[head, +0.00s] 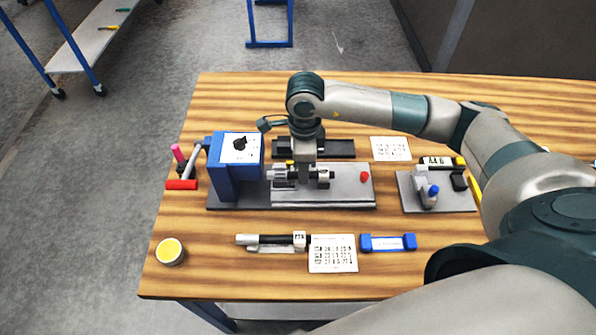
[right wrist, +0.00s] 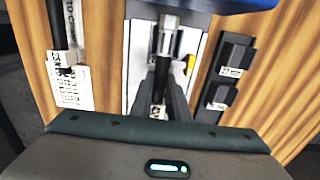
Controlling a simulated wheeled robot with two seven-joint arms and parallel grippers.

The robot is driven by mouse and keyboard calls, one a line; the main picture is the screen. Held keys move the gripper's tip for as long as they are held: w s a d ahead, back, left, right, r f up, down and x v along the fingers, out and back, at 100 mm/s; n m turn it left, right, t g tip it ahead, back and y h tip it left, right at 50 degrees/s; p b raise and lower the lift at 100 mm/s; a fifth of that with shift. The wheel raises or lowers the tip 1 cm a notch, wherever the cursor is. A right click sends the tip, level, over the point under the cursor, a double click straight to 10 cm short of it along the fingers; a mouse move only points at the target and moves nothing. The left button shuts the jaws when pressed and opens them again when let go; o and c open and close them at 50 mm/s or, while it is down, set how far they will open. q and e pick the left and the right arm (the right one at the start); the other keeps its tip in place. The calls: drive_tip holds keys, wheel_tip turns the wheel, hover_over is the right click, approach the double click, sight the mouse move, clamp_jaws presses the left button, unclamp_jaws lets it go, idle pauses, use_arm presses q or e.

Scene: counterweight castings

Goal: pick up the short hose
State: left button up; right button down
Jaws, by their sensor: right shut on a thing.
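The short hose (head: 323,175), black with silver metal ends, lies crosswise at the blue machine (head: 225,178), above its grey bed (head: 345,192). My right gripper (head: 303,178) points down from above and is shut on the hose near its middle. In the right wrist view the fingers (right wrist: 161,92) close around the hose, and its silver fitting (right wrist: 167,40) shows beyond them toward the machine. The fingers hide part of the hose. I cannot tell whether the hose touches the bed or the machine. My left gripper is not in view.
Another black and silver hose (head: 272,240), a printed card (head: 333,254) and a blue-ended tool (head: 388,243) lie in front. A yellow-topped tin (head: 170,251) stands front left. A grey fixture plate (head: 455,203) is at right. A dark tray (head: 340,148) lies behind the machine.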

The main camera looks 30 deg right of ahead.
drive_tip(key=shift+r+b, duration=0.5)
drive_tip(key=shift+r, duration=0.05)
drive_tip(key=r, duration=0.1)
drive_tip(key=r+b, duration=0.2)
drive_tip(key=shift+s+a, duration=0.25)
drive_tip(key=shift+s, duration=0.1)
drive_tip(key=s+a+r+b, duration=0.3)
drive_tip(key=s+a+r, duration=0.1)
drive_tip(key=s+r, duration=0.3)
drive_tip(key=shift+s+a, duration=0.3)
drive_tip(key=shift+s, duration=1.1)
drive_tip(key=shift+f, duration=0.1)
